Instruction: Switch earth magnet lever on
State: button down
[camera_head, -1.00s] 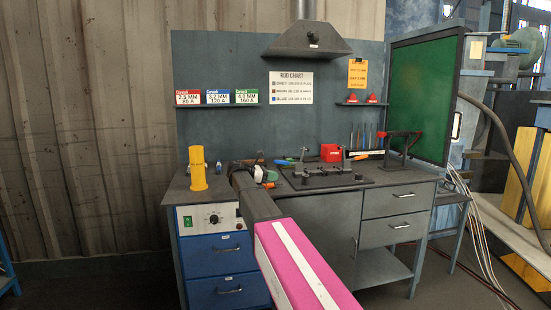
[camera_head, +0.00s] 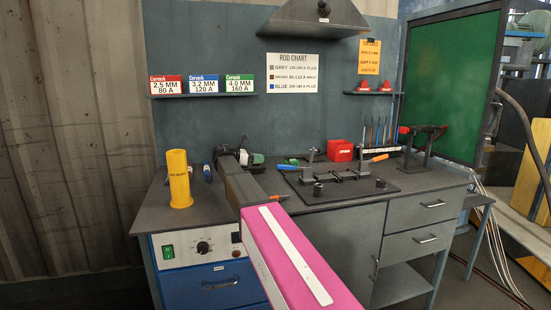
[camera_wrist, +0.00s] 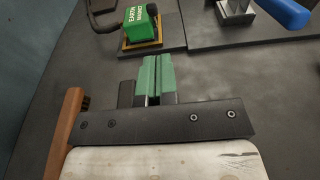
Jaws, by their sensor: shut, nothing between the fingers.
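The green earth magnet (camera_wrist: 141,27), a small lettered box on a wooden-edged base, sits on the bench at the top of the wrist view. A dark curved piece (camera_wrist: 104,20) reaches out from its left side; I cannot tell whether it is the lever or a cable. My gripper (camera_wrist: 155,68) has green fingertips pressed together, empty, just short of the magnet and apart from it. In the head view my gripper (camera_head: 255,158) is small above the bench, left of a green item (camera_head: 291,161) that may be the magnet. The lever's position is unclear.
The bench (camera_head: 215,208) holds a yellow cylinder (camera_head: 179,180) at left, a dark fixture plate (camera_head: 345,190) at centre and a red box (camera_head: 341,150) behind. A blue handle (camera_wrist: 287,13) lies at the wrist view's top right. The bench front-left is clear.

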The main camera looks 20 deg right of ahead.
jog(key=shift+w, duration=0.3)
send_near(290, 162)
jog(key=d, duration=0.4)
jog(key=shift+s+d, duration=0.2)
jog(key=shift+s, duration=0.05)
jog(key=shift+d, duration=0.1)
dwell(0.4)
jog(key=shift+r+y, duration=0.2)
jog(key=shift+y, duration=0.1)
